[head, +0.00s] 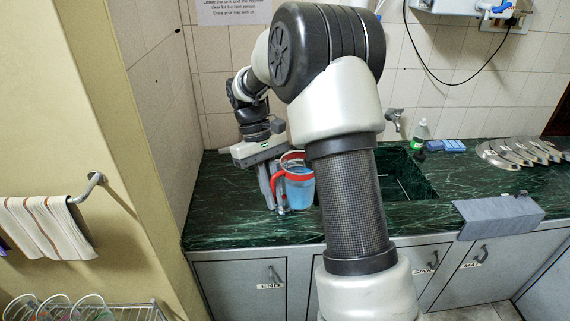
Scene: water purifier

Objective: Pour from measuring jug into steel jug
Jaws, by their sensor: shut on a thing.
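The measuring jug (301,188) is clear with a red rim and red handle, and holds blue liquid. It is upright at the left part of the green counter, just left of my arm's thick link. My gripper (276,190) points down at the jug's left side and is shut on its red handle. I cannot tell whether the jug's base touches the counter. I do not see the steel jug; my arm hides part of the counter and sink.
The green marble counter (228,215) is clear at the left, beside a tiled wall. The sink (402,178) is right of my arm, with a green bottle (421,132) and blue sponges (453,145) behind it. Steel pieces (520,150) and a grey cloth (497,214) are further right.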

